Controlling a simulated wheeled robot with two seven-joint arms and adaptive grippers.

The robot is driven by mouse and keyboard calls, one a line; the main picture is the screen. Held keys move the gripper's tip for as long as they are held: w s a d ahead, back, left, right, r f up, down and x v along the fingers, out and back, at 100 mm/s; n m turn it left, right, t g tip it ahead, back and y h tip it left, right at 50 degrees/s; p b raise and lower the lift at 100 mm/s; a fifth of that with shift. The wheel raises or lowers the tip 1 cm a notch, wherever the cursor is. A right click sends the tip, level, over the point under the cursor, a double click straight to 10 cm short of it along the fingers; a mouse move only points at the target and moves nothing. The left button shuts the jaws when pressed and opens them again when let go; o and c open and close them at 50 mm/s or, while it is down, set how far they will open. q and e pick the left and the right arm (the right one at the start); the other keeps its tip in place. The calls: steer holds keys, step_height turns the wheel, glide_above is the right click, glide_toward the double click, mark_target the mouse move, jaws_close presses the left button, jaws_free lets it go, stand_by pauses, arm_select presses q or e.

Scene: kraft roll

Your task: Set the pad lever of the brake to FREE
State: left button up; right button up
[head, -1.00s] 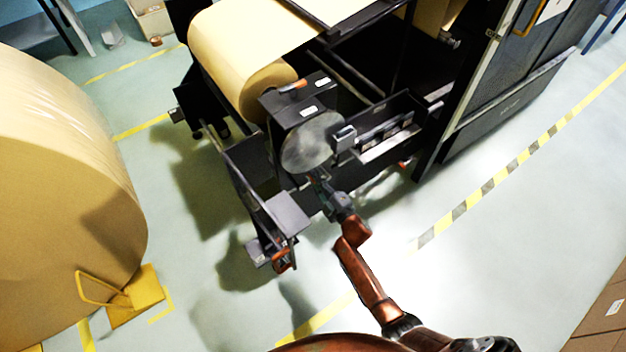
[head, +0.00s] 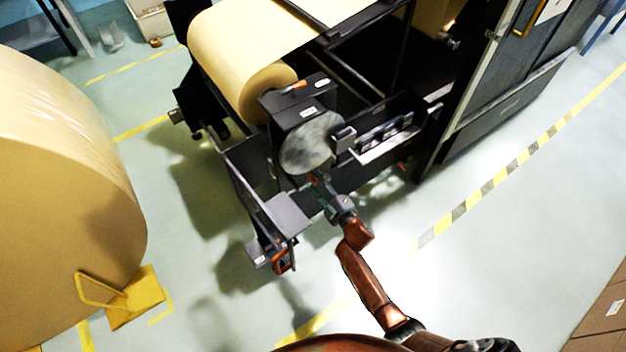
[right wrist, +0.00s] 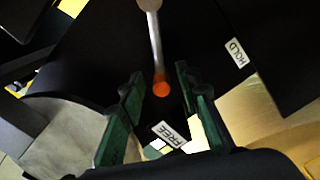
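The pad lever (right wrist: 156,50) shows in the right wrist view as a pale metal rod with an orange knob (right wrist: 161,89). It hangs from a pivot at the top edge, and its knob end points toward the FREE label (right wrist: 168,133). The HOLD label (right wrist: 238,52) is off to the right. My right gripper (right wrist: 160,88) is open, its green-padded fingers apart on both sides of the knob; I cannot tell if either touches it. In the head view my right gripper (head: 319,184) is just below the grey disc (head: 308,142) of the brake. My left gripper is not in view.
The black machine frame and a grey plate (head: 286,212) stand close left of my right gripper. A kraft roll (head: 232,60) is mounted behind. A big roll (head: 60,190) with a yellow chock (head: 135,297) stands at left.

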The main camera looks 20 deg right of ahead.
steer(key=v, duration=1.1)
steer(key=shift+f, duration=0.1)
